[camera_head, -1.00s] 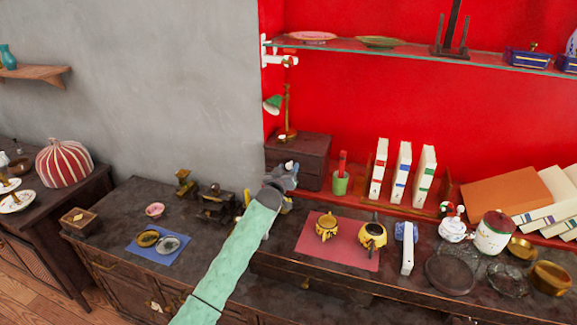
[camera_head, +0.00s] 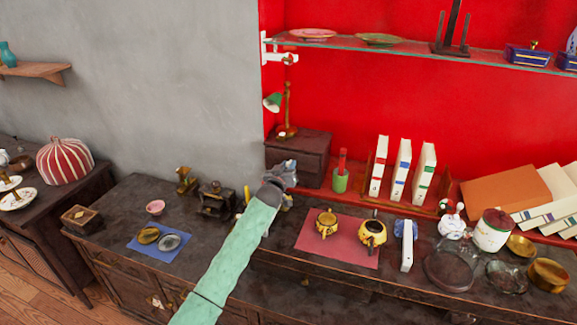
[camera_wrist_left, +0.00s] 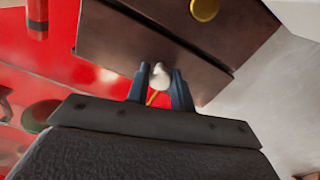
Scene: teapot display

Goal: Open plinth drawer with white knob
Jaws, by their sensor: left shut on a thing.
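The plinth (camera_head: 312,150) is a small dark brown wooden box on the counter against the red wall. It also fills the upper middle of the left wrist view (camera_wrist_left: 125,35). Its white knob (camera_wrist_left: 160,79) sits between the fingers of my left gripper (camera_wrist_left: 161,74), which is shut on it. In the head view my left gripper (camera_head: 284,172) is at the plinth's front and hides the knob. I cannot tell whether the drawer is pulled out at all. My right gripper is not in view.
A brass lamp with a green shade (camera_head: 273,102) stands on the plinth. A green cup (camera_head: 340,181) holding a red item is just right. A red mat (camera_head: 308,243) with yellow teapots lies in front, and a blue mat (camera_head: 176,254) with small dishes lies left.

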